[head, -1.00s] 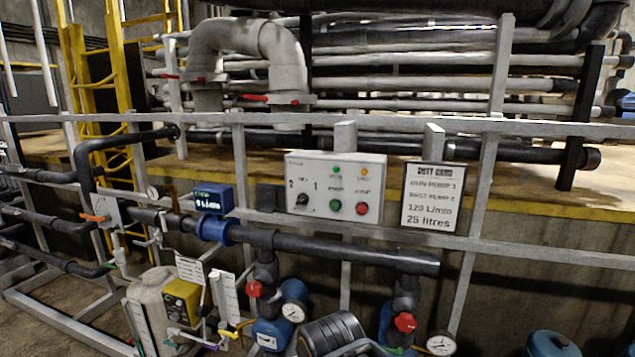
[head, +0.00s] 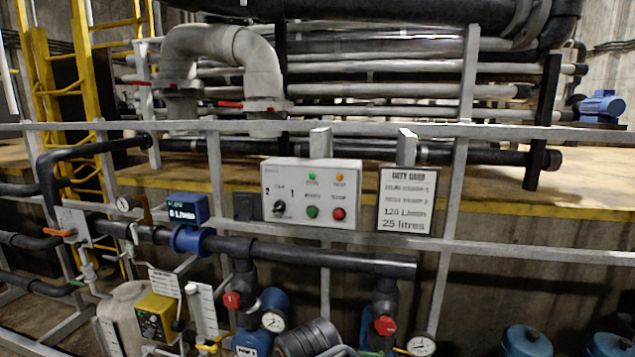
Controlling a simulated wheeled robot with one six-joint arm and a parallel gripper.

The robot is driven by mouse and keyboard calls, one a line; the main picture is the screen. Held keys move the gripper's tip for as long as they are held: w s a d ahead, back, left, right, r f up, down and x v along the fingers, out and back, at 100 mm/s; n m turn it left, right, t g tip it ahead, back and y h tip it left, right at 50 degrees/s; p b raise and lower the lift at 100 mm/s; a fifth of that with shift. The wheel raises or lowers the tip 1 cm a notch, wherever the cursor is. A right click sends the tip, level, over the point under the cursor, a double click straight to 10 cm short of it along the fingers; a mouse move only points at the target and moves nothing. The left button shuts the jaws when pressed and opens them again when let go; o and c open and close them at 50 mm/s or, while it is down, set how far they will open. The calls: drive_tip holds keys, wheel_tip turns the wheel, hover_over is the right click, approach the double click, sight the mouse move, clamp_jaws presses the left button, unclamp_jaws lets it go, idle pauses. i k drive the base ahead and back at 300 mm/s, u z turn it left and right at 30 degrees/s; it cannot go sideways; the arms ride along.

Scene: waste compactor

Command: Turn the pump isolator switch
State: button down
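A light grey control panel (head: 312,192) is fixed to the railing near the middle of the head view. On its left side is a black rotary switch (head: 279,208) with the marks 2 and 1 beside it. The panel also has a green lamp and an orange lamp above a green button (head: 312,212) and a red button (head: 338,214). The label above the switch is too blurred to read surely. My gripper is not in view.
A duty card (head: 406,201) hangs right of the panel. A blue flow display (head: 187,209) sits on the left. Below run a dark pipe (head: 330,256), red-handled valves (head: 385,325), gauges and pumps. A grey railing (head: 560,138) crosses the view. A yellow ladder (head: 88,110) stands at left.

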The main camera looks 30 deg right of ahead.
sight(279, 205)
drive_tip(key=z, duration=0.05)
drive_tip(key=k, duration=0.5)
drive_tip(key=u, duration=0.65)
drive_tip(key=i, duration=1.1)
drive_tip(key=z, duration=0.1)
